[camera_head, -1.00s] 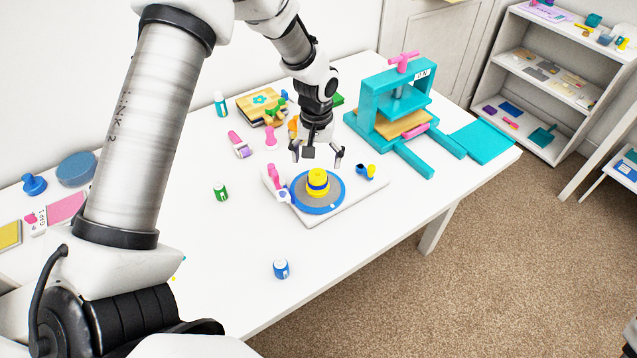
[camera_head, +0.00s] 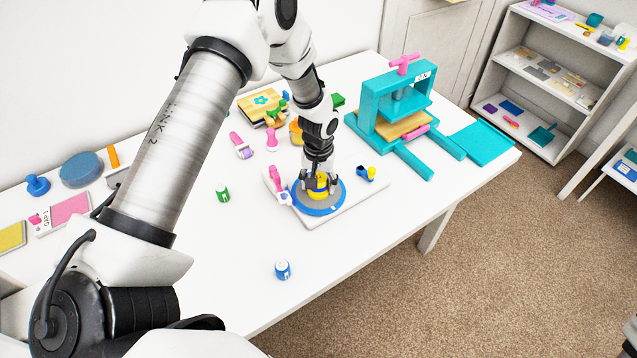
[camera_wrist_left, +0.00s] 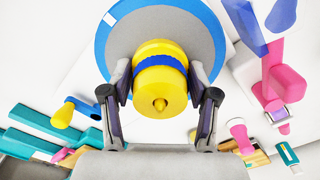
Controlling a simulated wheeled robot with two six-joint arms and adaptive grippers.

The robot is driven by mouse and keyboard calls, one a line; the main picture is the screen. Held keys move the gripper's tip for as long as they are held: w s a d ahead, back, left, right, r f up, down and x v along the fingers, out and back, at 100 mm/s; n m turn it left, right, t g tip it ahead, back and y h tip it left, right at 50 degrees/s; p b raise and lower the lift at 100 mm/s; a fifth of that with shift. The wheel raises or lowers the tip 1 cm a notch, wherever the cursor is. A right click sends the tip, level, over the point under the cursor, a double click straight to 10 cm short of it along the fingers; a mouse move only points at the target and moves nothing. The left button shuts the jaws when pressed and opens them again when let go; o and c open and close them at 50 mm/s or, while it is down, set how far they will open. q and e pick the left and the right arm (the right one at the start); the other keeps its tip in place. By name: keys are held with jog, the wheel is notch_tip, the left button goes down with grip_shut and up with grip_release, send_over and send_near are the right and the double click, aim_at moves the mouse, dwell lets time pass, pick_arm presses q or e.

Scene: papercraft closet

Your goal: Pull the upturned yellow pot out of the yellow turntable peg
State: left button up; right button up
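The upturned yellow pot (camera_wrist_left: 160,85) has a blue band and a small knob on its upper end. It sits at the middle of the turntable, a grey disc with a blue rim (camera_head: 319,209). The turntable peg is hidden under the pot. My left gripper (camera_head: 319,184) points down over the pot. In the left wrist view, its two fingers (camera_wrist_left: 160,85) stand on either side of the pot, with what look like narrow gaps. The pot also shows partly between the fingers in the head view (camera_head: 319,190).
A pink tool (camera_head: 277,184) stands left of the turntable, and a blue and yellow piece (camera_head: 366,173) lies at its right. A teal press (camera_head: 398,110) stands at the back right. Small jars stand left and in front. The table's front right is clear.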

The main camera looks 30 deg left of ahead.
aim_at(319, 174)
pick_arm(q)
jog(key=shift+w+r, duration=0.1)
jog(key=shift+r, duration=0.25)
notch_tip(319, 174, up, 7)
jog(key=shift+r+b, duration=0.15)
jog(key=shift+b, duration=0.7)
notch_tip(319, 174, up, 5)
jog(key=p, duration=0.2)
jog(key=shift+f+p, duration=0.2)
jog(key=shift+p, duration=0.2)
jog(key=shift+r+p, duration=0.3)
jog(key=shift+f, duration=0.1)
